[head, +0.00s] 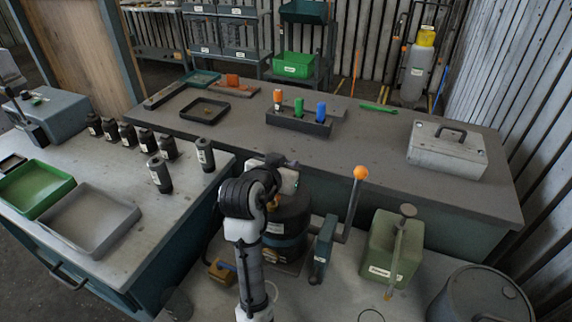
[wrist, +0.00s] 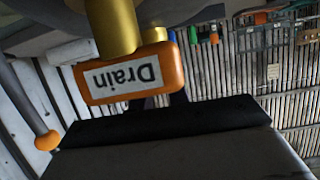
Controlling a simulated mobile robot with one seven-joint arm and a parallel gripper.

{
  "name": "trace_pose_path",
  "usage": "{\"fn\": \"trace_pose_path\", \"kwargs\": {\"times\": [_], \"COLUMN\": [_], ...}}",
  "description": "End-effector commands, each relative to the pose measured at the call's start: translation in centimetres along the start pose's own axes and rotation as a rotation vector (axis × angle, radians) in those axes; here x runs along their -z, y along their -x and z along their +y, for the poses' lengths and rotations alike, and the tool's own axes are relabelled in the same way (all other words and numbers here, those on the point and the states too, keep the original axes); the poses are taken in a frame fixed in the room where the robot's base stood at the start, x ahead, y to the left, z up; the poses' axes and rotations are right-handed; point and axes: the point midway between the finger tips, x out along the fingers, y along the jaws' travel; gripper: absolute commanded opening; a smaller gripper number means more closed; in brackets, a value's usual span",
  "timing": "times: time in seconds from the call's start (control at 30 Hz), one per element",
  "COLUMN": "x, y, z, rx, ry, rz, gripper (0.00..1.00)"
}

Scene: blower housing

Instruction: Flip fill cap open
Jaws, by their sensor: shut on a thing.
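An orange piece labelled "Drain" (wrist: 130,75) shows upside down in the wrist view, with brass cylinders (wrist: 116,28) against it. My gripper (wrist: 172,100) is at the orange piece, its dark fingers partly hidden behind it, and appears shut on it. In the head view my gripper (head: 289,182) is over the top of a dark round housing (head: 290,222), which my arm partly covers. I cannot make out a part marked as the fill cap in either view.
A lever with an orange knob (head: 360,173) stands right of the housing. A green can (head: 392,248) and a grey drum (head: 480,296) are further right. Several black bottles (head: 160,174) stand on the left bench. The long table (head: 350,150) behind has clear room in its middle.

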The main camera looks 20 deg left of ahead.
Motion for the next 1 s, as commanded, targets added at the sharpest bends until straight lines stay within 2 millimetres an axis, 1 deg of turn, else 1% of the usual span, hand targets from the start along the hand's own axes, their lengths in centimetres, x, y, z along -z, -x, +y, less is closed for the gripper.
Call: {"fn": "trace_pose_path", "kwargs": {"times": [0.27, 0.47, 1.0], "x": [0.2, 0.7, 1.9], "y": [0.0, -0.2, -1.5], "z": [0.0, 0.0, -0.3], "rx": [0.001, 0.000, 0.009], "ry": [-0.001, -0.004, -0.004], "rz": [-0.017, -0.097, -0.543], "gripper": [0.00, 0.00, 0.00]}}
